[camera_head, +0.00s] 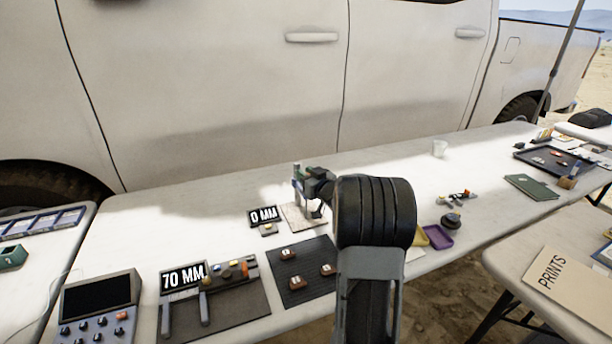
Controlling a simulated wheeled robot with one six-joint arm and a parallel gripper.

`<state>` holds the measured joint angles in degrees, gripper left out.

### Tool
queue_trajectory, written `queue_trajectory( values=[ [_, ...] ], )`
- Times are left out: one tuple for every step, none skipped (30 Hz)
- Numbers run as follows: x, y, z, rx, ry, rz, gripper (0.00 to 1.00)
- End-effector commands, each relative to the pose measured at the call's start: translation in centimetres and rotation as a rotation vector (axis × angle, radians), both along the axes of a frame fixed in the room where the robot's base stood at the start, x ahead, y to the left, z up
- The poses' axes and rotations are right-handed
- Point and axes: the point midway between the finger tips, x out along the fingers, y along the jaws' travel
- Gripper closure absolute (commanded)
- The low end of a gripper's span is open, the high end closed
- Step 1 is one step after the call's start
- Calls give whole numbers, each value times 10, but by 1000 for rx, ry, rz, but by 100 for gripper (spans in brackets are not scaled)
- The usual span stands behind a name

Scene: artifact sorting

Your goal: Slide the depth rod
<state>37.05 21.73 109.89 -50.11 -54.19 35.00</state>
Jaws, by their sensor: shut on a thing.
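My gripper (314,184) is at the middle of the long white table, at the far end of my dark arm. It is shut on the depth rod of a small upright gauge (299,186). The gauge stands on a pale square base (296,214). My gripper and wrist cover much of the gauge, and the rod itself is too small and hidden to make out clearly. A black display (263,215) left of the gauge reads "0 MM". Another display (184,277), nearer and further left, reads "70 MM".
A dark mat (301,290) with several small brown blocks lies in front of the gauge. A tool board (215,315) and a grey console (100,300) are at the left. Purple and yellow trays (438,238) lie right of my arm. A white truck stands close behind the table.

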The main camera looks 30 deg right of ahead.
Motion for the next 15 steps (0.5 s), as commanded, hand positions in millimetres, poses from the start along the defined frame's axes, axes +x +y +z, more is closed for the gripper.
queue_trajectory(
  values=[
    [0,0,6,-1,0,0,100],
    [0,0,9,-1,-1,0,100],
    [0,0,15,-1,-1,0,100],
    [0,0,20,-2,-1,0,100],
    [0,0,26,-2,-1,0,100],
    [0,0,33,-2,-1,-1,100],
    [0,0,39,-1,-1,-1,100],
    [0,0,43,-1,-1,-1,100],
    [0,0,47,-1,-1,-1,100],
    [0,0,48,-1,-1,-1,100],
    [0,0,48,0,-1,-1,100],
    [0,0,47,0,-1,0,100],
    [0,0,46,0,0,0,100],
    [0,0,45,0,0,0,100],
    [0,0,45,0,0,0,100]
  ],
)
